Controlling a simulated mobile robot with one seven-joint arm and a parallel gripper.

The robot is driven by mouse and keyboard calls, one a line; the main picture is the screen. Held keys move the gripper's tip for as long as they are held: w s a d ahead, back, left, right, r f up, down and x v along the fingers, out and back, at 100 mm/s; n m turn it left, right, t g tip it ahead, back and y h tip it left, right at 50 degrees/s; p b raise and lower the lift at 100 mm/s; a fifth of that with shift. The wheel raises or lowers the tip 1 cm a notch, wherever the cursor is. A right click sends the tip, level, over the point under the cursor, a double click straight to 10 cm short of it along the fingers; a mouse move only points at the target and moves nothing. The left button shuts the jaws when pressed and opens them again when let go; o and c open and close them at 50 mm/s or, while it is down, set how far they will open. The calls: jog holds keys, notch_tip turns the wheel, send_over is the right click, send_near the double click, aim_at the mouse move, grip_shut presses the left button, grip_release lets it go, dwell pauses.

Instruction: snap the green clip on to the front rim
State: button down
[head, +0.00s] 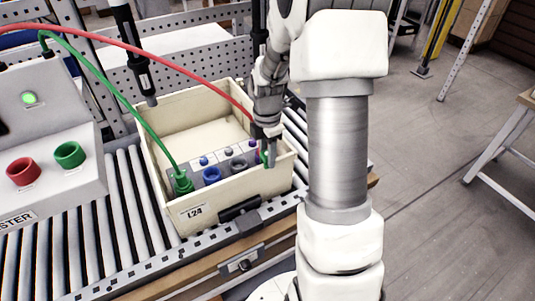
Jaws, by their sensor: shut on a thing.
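My gripper (270,158) points down inside the right front part of the cream bin (216,202), close behind its front rim. It is shut on a small green piece, which I take to be the green clip (264,157). Most of the clip is hidden by the fingers, and I cannot tell whether it touches the rim. The front rim runs from the bin's lower left corner up to the right, above the L24 label.
A grey block (225,163) with blue and grey knobs lies in the bin. A green plug (183,183) on a green cable stands at its left end. A red cable (190,70) arches over the bin to near my gripper. A tester box (45,130) stands left on the rollers.

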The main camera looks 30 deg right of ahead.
jog(key=shift+f+b, duration=0.4)
jog(key=shift+f, duration=0.35)
dwell(1.2)
jog(key=shift+c, duration=1.8)
grip_release()
notch_tip(320, 180, up, 17)
jog(key=p, duration=0.1)
jog(key=shift+r, duration=0.2)
